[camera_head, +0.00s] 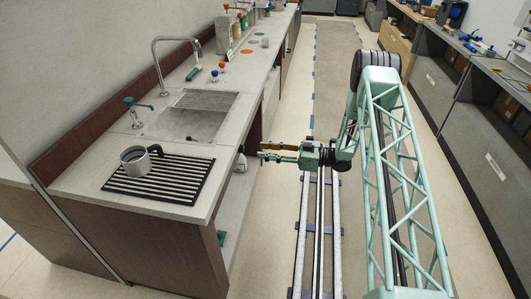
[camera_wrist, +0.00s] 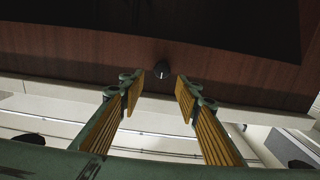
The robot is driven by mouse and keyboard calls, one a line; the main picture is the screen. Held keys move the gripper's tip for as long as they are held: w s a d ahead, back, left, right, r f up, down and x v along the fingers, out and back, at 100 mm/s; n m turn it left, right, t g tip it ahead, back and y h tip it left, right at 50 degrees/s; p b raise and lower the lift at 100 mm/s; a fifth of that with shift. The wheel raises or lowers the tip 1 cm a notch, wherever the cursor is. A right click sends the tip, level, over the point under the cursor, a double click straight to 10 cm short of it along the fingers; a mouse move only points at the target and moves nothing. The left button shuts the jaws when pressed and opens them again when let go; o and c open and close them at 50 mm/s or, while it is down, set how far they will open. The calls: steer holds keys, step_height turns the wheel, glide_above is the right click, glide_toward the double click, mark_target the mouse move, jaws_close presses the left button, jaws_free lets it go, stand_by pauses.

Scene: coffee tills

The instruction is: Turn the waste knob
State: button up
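A small dark round knob (camera_wrist: 162,70) with a light mark sits on the brown wooden panel (camera_wrist: 220,75) in the wrist view. It carries no label that I can read. My gripper (camera_wrist: 160,80) is open, with its yellow-padded fingers to the left and right of the knob. The fingertips look apart from the knob, and how far they are from it in depth I cannot tell. In the head view my gripper (camera_head: 261,151) reaches left toward the counter's front side, below the counter top. The knob does not show in the head view.
The counter (camera_head: 205,206) has a sink (camera_head: 190,122), a faucet (camera_head: 170,40) and a black drain rack (camera_head: 175,185) with a grey cup (camera_head: 134,160). The aisle floor (camera_head: 262,215) is clear.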

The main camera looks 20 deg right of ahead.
steer(key=shift+s+f, duration=0.15)
steer(key=shift+s, duration=0.1)
steer(key=shift+w+a, duration=0.1)
stand_by(0.3)
steer(key=shift+p+x, duration=0.4)
steer(key=shift+x, duration=3.9)
steer(key=shift+c, duration=0.4)
steer(key=c, duration=0.5)
steer(key=shift+o, duration=0.2)
